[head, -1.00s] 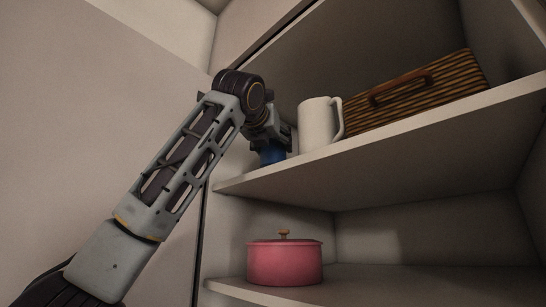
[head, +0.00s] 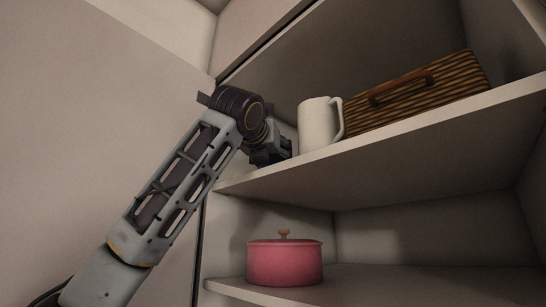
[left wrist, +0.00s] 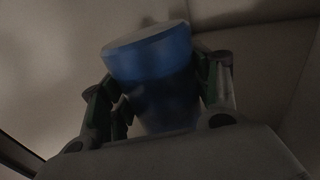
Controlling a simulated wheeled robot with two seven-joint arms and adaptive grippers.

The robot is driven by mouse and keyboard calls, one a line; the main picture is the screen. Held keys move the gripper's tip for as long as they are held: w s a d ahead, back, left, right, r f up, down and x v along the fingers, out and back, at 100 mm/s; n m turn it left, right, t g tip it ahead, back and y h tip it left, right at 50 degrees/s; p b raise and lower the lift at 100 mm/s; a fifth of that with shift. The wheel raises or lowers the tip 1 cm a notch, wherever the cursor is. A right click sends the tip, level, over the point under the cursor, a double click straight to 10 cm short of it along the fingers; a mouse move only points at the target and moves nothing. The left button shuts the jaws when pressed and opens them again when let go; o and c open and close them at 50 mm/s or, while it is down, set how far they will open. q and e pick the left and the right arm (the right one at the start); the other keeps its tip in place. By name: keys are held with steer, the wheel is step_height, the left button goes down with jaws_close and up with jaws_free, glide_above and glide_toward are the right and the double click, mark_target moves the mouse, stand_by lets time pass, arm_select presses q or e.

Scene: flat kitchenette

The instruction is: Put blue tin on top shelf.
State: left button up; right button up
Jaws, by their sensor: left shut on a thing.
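My left gripper (head: 274,152) is at the left end of the upper shelf (head: 400,135), left of a white mug. The left wrist view shows the blue tin (left wrist: 155,75) between the two fingers of my left gripper (left wrist: 160,95), which is shut on it. In the head view the tin is hidden behind the gripper and the shelf edge. I cannot tell whether the tin touches the shelf. My right gripper is not in view.
The white mug (head: 316,126) stands close to the right of my left gripper. A woven basket (head: 430,92) with a brown handle is farther right on the upper shelf. A pink lidded pot (head: 285,263) stands on the lower shelf (head: 420,283).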

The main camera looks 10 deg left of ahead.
arm_select(q)
steer(key=shift+f, duration=0.1)
steer(key=o, duration=1.3)
steer(key=shift+s+b, duration=0.3)
steer(key=shift+s, duration=0.3)
steer(key=s+b, duration=0.1)
steer(key=s, duration=0.2)
steer(key=s+b, duration=0.1)
steer(key=s, duration=0.2)
steer(key=s+b, duration=0.1)
steer(key=s, duration=0.2)
steer(key=shift+s+a, duration=0.1)
steer(key=shift+a, duration=0.3)
steer(key=shift+s+a, duration=0.1)
steer(key=shift+s, duration=0.7)
